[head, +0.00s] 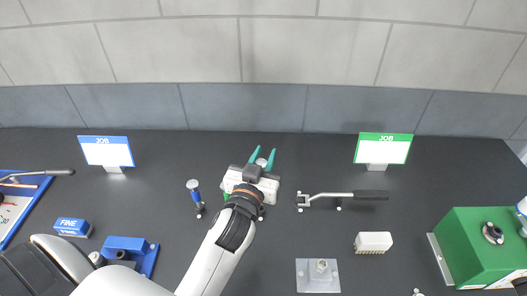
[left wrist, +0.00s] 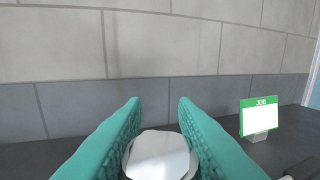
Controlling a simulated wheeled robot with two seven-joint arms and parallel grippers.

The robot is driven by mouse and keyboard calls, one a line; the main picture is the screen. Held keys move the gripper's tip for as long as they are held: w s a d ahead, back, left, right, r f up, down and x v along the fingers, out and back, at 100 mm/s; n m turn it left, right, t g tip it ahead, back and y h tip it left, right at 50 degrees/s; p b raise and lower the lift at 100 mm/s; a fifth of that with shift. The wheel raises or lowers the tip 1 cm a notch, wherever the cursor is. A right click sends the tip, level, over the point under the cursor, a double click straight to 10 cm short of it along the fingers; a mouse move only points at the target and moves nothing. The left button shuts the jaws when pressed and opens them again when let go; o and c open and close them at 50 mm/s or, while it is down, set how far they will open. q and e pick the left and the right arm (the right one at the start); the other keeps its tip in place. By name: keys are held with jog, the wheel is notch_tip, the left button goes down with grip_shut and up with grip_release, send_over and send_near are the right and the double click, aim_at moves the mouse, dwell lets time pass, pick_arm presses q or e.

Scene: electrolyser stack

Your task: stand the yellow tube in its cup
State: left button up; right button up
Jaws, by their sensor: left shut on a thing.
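My left gripper (head: 263,160) is in the middle of the bench in the head view, its teal fingers pointing to the back wall. It is shut on a silver-topped round piece (head: 261,162), which also shows between the fingers in the left wrist view (left wrist: 160,156). Only the pale top of this piece shows; no yellow is visible, so I cannot tell its body colour. Its lower part and whatever is under it are hidden. I cannot make out the yellow tube's cup; my gripper and arm cover that area. My right gripper is not in view.
A blue silver-topped piece (head: 196,192) stands just left of my gripper. A dark-handled tool (head: 345,196) lies to the right. A white block (head: 373,242), a grey plate (head: 304,280) and a green box (head: 472,248) lie nearer. Blue (head: 106,152) and green (head: 383,150) job signs stand behind.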

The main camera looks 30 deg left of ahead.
pick_arm(q)
jog(key=shift+s, duration=0.15)
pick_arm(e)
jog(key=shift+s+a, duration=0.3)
pick_arm(q)
jog(key=shift+r, duration=0.1)
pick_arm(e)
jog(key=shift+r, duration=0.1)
